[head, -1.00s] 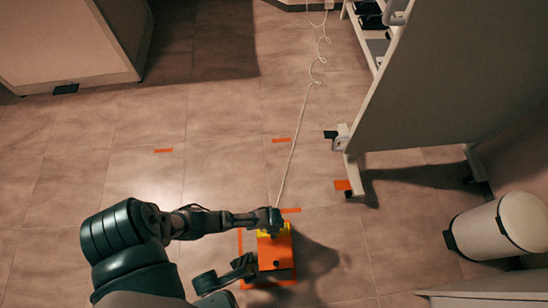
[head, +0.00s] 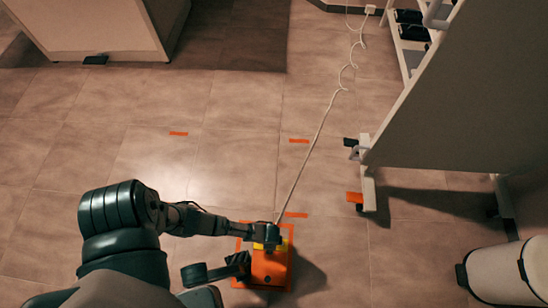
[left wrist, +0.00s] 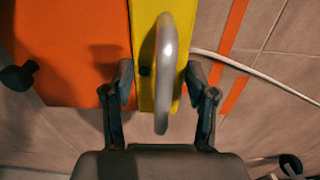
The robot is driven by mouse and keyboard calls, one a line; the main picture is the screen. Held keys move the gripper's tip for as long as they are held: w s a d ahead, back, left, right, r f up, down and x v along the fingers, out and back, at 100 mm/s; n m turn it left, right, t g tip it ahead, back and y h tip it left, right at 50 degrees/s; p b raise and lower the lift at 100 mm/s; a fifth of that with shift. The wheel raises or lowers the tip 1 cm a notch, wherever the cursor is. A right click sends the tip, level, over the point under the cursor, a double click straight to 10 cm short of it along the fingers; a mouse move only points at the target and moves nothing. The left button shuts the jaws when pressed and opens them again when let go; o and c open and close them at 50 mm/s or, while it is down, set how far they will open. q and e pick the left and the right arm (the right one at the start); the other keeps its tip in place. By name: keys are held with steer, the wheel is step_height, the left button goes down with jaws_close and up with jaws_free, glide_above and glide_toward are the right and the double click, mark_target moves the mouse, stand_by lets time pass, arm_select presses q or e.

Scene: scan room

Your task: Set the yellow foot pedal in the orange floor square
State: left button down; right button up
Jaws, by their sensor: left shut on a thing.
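The foot pedal (head: 270,268) is an orange box with a yellow part and a pale curved handle. In the left wrist view, its yellow part (left wrist: 148,45) and handle (left wrist: 164,70) lie between my fingers. My left gripper (head: 266,240) is shut on the pedal from above. The orange floor square (head: 238,246) is a tape outline around the pedal, partly hidden by it and by my arm. Tape strips also show right of the pedal in the left wrist view (left wrist: 236,95). I cannot tell whether the pedal touches the floor.
A white cable (head: 316,140) runs from the pedal to the back. A cabinet (head: 95,25) stands at back left.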

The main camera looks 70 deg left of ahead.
arm_select(q)
steer(key=shift+w+r, duration=0.1)
steer(key=shift+w, duration=0.15)
steer(key=shift+c, duration=1.7)
jaws_free()
steer(key=shift+s, duration=0.1)
